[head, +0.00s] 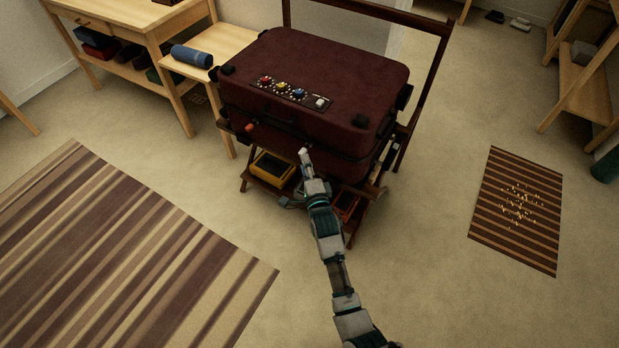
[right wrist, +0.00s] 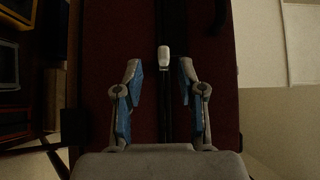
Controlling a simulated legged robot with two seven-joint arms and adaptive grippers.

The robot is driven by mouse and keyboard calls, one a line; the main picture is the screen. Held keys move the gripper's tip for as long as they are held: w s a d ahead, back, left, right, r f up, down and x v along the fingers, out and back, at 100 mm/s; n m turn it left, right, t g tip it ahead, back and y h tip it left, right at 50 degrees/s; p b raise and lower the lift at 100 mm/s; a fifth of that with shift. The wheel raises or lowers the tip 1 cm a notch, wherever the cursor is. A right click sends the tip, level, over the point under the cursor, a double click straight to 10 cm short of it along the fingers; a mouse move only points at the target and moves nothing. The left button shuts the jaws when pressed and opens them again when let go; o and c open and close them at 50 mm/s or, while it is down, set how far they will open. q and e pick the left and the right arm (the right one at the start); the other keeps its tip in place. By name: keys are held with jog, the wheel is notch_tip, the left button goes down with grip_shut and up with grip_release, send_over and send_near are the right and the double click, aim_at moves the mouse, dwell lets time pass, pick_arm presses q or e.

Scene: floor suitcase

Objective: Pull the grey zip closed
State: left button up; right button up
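The grey zip pull (head: 304,152) shows as a small pale tab on the front of the maroon suitcase (head: 335,75). In the right wrist view the zip pull (right wrist: 164,56) sits on a dark zip track (right wrist: 163,110) that runs between my fingers. My right gripper (right wrist: 160,68) is open, with a blue-padded finger on each side of the pull and a gap to both. In the head view my right gripper (head: 306,168) is at the suitcase's front, and its fingers are hard to make out. My left gripper is not in view.
The suitcase rests on a dark wooden rack with a yellow box (head: 272,168) below. A red tab (head: 249,127) is on the suitcase's front left. A wooden bench with a blue roll (head: 191,56) stands left. Floor is open around two striped rugs (head: 110,255), (head: 515,210).

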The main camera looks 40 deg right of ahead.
jog(key=v, duration=0.6)
dwell(0.3)
